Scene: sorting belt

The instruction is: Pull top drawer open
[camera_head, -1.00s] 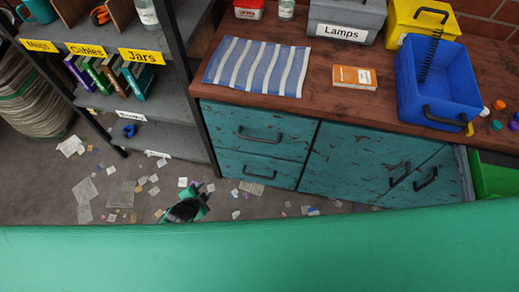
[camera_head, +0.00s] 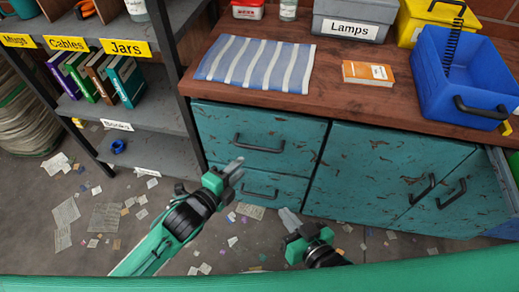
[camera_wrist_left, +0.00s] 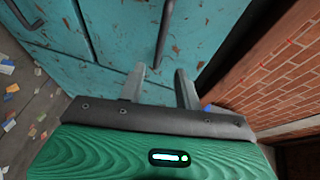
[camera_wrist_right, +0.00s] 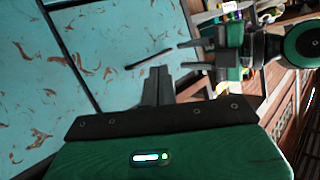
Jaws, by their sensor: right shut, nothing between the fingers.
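The teal top drawer (camera_head: 290,130) of the cabinet is closed, with a dark bar handle (camera_head: 257,145). My left gripper (camera_head: 238,168) is open and empty, just below and left of that handle in the head view, apart from it. In the left wrist view its fingers (camera_wrist_left: 160,88) stand apart, with the handle (camera_wrist_left: 162,35) beyond them. My right gripper (camera_head: 288,218) is shut and empty, low in front of the cabinet. The right wrist view shows its fingers (camera_wrist_right: 158,85) together, and the left gripper (camera_wrist_right: 192,55) near the drawer handle (camera_wrist_right: 150,58).
A lower drawer (camera_head: 285,188) sits beneath, and cupboard doors (camera_head: 375,170) are to the right. A shelf rack (camera_head: 165,110) stands left. The wooden top (camera_head: 330,95) holds a striped cloth (camera_head: 255,62), an orange book (camera_head: 368,73) and a blue bin (camera_head: 460,85). Paper scraps litter the floor.

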